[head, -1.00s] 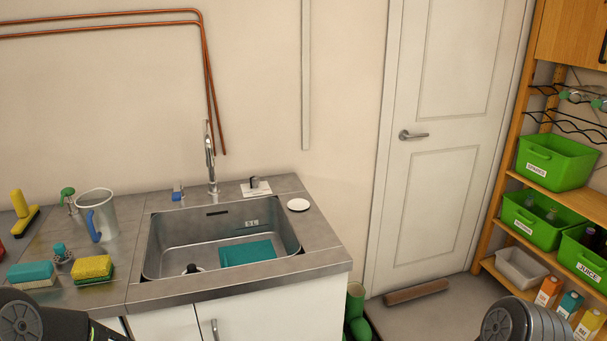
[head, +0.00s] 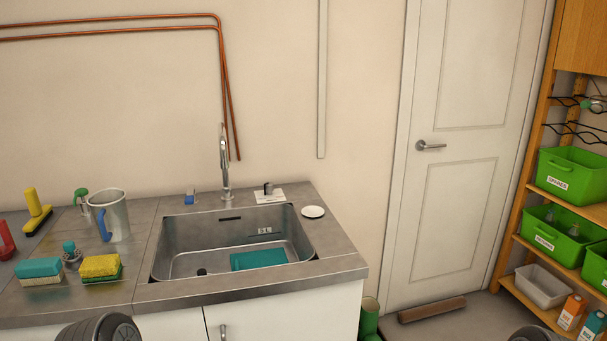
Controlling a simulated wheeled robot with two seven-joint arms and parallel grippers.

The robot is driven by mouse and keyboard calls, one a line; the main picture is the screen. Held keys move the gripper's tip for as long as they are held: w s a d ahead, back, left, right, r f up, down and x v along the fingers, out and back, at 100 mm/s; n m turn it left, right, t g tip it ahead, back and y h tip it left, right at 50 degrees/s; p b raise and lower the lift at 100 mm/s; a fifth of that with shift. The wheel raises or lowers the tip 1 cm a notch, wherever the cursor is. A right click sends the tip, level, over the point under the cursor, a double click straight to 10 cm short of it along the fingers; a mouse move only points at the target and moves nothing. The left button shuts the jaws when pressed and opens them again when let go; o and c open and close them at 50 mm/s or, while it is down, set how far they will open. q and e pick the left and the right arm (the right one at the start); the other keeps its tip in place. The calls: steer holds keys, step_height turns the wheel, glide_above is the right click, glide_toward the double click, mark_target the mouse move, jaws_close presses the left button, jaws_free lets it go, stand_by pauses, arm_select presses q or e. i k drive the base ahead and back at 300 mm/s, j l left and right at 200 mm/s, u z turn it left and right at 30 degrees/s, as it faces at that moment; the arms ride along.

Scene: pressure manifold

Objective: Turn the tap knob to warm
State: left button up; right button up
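The tap (head: 224,165) is a tall chrome spout standing behind the sink (head: 178,238). A small dark and metal knob (head: 268,188) sits on a white plate (head: 257,197) with markings too small to read, on the counter to the right of the tap. Its setting cannot be made out. A small blue piece (head: 190,195) stands left of the tap. Dark rounded parts of my arms show at the bottom edge, left of centre and at the right. Neither gripper's fingers are in the picture.
A teal cloth (head: 258,259) lies in the sink. A metal jug (head: 116,214), sponges (head: 101,267) and brushes stand on the left counter (head: 70,301). A white disc (head: 313,212) lies right of the sink. A brown log-like bar (head: 431,309) lies by the door (head: 455,150).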

mark_target(268, 187)
steer(key=i+l+z, duration=0.1)
steer(key=i+l, duration=0.35)
steer(key=l, duration=0.25)
steer(key=i+l+z, duration=0.15)
steer(key=i+l, duration=0.3)
steer(key=l, duration=0.25)
steer(key=i+l+z, duration=0.1)
steer(key=i+l, duration=0.4)
steer(key=l, duration=0.15)
